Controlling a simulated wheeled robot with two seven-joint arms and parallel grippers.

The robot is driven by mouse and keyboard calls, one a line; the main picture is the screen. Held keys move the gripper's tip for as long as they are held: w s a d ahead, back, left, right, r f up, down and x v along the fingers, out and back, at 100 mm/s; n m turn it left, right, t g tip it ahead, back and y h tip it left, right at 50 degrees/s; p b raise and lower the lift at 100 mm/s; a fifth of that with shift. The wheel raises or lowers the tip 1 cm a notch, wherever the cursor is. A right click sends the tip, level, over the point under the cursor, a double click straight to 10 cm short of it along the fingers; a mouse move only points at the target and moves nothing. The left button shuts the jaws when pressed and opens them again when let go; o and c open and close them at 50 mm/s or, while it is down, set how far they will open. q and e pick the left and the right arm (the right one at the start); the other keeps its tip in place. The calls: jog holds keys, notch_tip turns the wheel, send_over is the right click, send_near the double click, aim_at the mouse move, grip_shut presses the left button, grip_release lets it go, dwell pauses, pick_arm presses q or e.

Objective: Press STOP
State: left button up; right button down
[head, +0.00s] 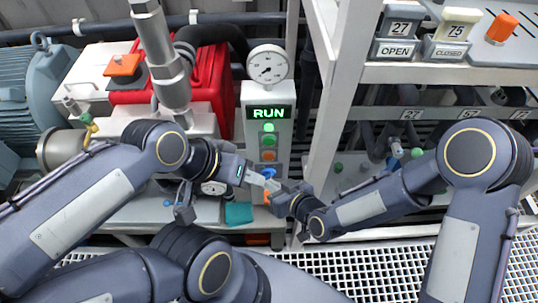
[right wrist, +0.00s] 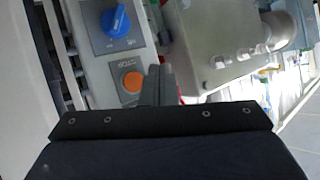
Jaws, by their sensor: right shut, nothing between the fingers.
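The grey control panel (head: 281,98) shows a lit green RUN display (head: 268,112). Below it is a column of green and orange buttons, then a blue knob (head: 268,172). The blue knob also shows in the right wrist view (right wrist: 117,20). In the head view my right gripper (head: 277,188) is at the panel's lower part. My left gripper (head: 261,180) overlaps it there; its jaws are unclear.
A pressure gauge (head: 267,66) tops the panel. A red unit (head: 207,80) and a blue-grey motor (head: 30,95) stand to the left. A white rack (head: 335,85) with OPEN and CLOSED tags is to the right. Grating (head: 340,285) covers the floor.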

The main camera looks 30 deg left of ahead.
aim_at(265, 159)
jog(key=shift+w+a+b, duration=0.1)
jog(key=shift+w+a, duration=0.4)
jog(key=shift+w, duration=0.3)
jog(key=shift+w+a+b, duration=0.15)
jog(key=shift+w+a, duration=0.35)
jog(key=shift+w, duration=0.35)
jog(key=shift+w+a+b, duration=0.1)
jog(key=shift+w+a, duration=0.4)
jog(key=shift+w, duration=0.3)
jog(key=shift+w+a+b, duration=0.2)
jog(key=shift+w+b, duration=0.15)
jog(key=shift+b, duration=0.1)
jog(key=shift+w+a+b, duration=0.25)
jog(key=shift+w+b, duration=0.1)
jog(key=shift+w, duration=0.05)
dwell(1.0)
jog(key=shift+s+d+b, duration=0.35)
jog(key=shift+s+d, duration=0.1)
jog(key=shift+s, duration=0.3)
